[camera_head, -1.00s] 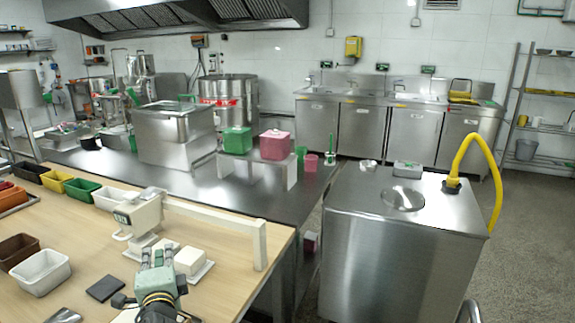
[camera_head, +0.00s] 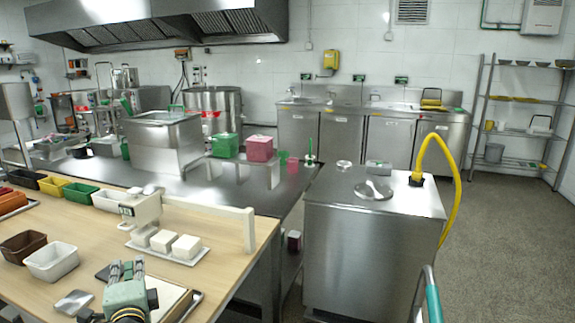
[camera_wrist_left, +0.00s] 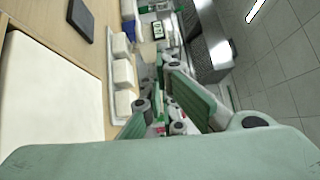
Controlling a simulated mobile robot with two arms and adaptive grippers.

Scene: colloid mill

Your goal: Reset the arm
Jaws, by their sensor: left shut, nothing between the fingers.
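My left gripper (camera_head: 126,266) is low in the head view, above the front part of the wooden table (camera_head: 105,222). Its fingers are together and hold nothing. In the left wrist view the gripper (camera_wrist_left: 172,85) shows its green finger links with nothing between them. A white tray (camera_head: 196,260) with three white blocks (camera_head: 162,241) lies beyond the gripper; the blocks also show in the left wrist view (camera_wrist_left: 123,74). My right gripper is not in view.
A white scale-like device (camera_head: 143,207) stands behind the gripper. A dark flat pad (camera_wrist_left: 82,18) and a white slab (camera_wrist_left: 50,100) lie near it. White (camera_head: 53,261) and brown (camera_head: 24,246) bins stand left. A steel cabinet (camera_head: 365,255) with a yellow hose stands right.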

